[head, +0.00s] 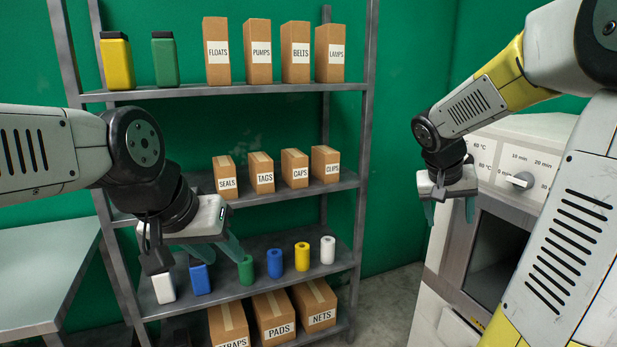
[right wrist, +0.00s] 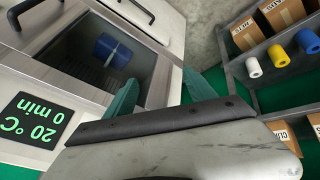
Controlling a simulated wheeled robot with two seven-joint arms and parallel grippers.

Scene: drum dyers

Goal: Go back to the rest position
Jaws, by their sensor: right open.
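My left gripper (head: 228,261) hangs in front of the shelf rack, just above the row of small rolls. Its two teal fingers are apart, with nothing seen between them. My right gripper (head: 449,214) hangs pointing down at the front left of the white dyeing machine (head: 541,133). Its teal fingers are spread and empty, and they also show in the right wrist view (right wrist: 160,93).
The metal rack (head: 239,91) holds labelled boxes, bottles and a row of green, blue, yellow and white rolls (head: 328,250). A grey table (head: 40,270) stands at the left. Some floor (head: 388,290) shows between rack and machine.

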